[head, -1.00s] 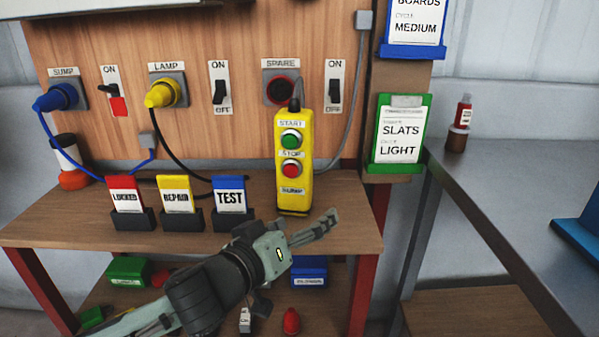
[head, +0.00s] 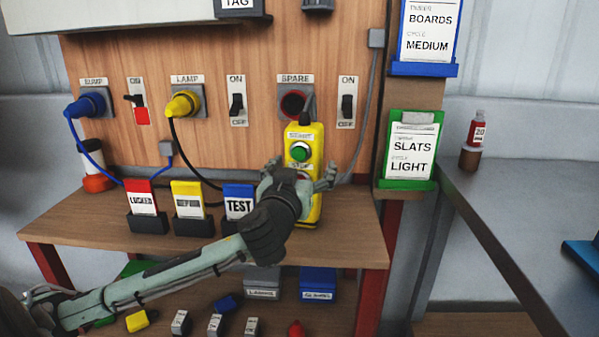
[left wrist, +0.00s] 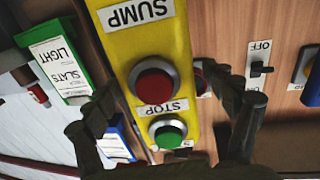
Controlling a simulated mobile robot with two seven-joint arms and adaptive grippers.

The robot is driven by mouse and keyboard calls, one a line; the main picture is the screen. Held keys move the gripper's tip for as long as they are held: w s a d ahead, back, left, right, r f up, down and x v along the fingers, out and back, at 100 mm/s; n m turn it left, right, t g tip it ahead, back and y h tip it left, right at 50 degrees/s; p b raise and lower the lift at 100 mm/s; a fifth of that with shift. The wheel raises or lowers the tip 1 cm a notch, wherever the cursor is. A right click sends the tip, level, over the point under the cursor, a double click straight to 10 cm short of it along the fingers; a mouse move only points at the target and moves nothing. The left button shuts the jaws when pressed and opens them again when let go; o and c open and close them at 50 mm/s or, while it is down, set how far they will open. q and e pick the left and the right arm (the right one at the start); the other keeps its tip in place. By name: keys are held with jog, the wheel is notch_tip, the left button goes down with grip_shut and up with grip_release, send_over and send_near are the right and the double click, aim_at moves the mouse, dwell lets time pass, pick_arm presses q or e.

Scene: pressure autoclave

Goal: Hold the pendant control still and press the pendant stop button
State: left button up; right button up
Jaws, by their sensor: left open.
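The yellow pendant control (head: 304,136) hangs upright against the board above the wooden bench, on a grey cable. Its green start button (head: 300,152) shows in the head view; my left gripper (head: 300,172) hides the stop button there. In the left wrist view the pendant (left wrist: 115,50) appears upside down, with the red stop button (left wrist: 155,86) and the green button (left wrist: 167,134) visible. My left gripper (left wrist: 165,95) is open, with one finger on each side of the pendant. I cannot tell whether either finger touches it. My right gripper is out of view.
Red, yellow and blue tag cards (head: 187,200) stand in black holders left of the pendant. Several switches and sockets (head: 185,103) line the board. A green card holder (head: 408,150) hangs to the right. Small boxes (head: 318,284) sit on the lower shelf.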

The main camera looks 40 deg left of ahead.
pick_arm(q)
jog(key=shift+w+a, duration=0.15)
jog(key=shift+w, duration=0.3)
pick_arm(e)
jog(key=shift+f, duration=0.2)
pick_arm(q)
jog(key=shift+c, duration=0.2)
jog(key=c, duration=1.4)
jog(key=shift+c, duration=0.8)
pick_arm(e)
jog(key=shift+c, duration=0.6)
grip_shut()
